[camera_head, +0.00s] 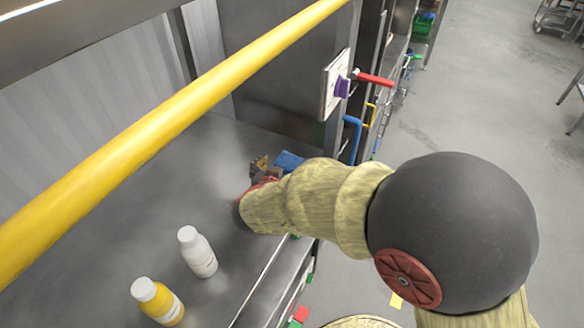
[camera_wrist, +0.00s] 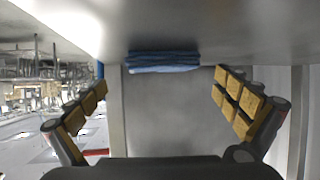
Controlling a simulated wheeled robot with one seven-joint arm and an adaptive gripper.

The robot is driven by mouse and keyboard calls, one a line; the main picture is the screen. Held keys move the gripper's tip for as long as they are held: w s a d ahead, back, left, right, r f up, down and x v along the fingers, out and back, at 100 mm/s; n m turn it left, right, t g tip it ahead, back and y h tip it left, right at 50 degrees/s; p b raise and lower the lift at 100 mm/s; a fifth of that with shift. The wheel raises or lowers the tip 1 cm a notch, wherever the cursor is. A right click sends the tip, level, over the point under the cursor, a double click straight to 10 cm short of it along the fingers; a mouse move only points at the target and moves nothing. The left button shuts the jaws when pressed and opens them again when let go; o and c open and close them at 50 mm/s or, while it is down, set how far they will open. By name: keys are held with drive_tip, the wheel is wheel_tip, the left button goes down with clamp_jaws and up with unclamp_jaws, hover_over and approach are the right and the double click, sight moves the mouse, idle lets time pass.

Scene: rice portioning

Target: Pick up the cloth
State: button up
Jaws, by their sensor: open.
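The blue cloth (camera_head: 289,161) lies on the steel counter near its right edge in the head view. It also shows in the wrist view (camera_wrist: 163,62) as a folded blue strip at the top centre. My gripper (camera_wrist: 161,84) is open, with its tan-padded fingers spread wide to the left and right and nothing between the tips. The cloth lies beyond the fingertips, in line with the gap, and appears apart from them. In the head view my gripper (camera_head: 262,168) is just left of the cloth, and my wrist partly hides it.
A white bottle (camera_head: 198,252) and a yellow bottle (camera_head: 158,301) stand on the counter (camera_head: 110,235). A yellow rail (camera_head: 165,140) crosses above it. A panel (camera_head: 335,85) with a purple knob and a red handle is behind the cloth. Open floor lies right.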

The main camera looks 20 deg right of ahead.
sight(291, 163)
drive_tip(key=b+x, duration=0.1)
drive_tip(key=x, duration=0.2)
drive_tip(key=shift+w+f, duration=0.2)
drive_tip(key=shift+r, duration=0.1)
drive_tip(key=shift+c, duration=1.2)
drive_tip(key=c, duration=0.7)
drive_tip(key=shift+c, duration=0.7)
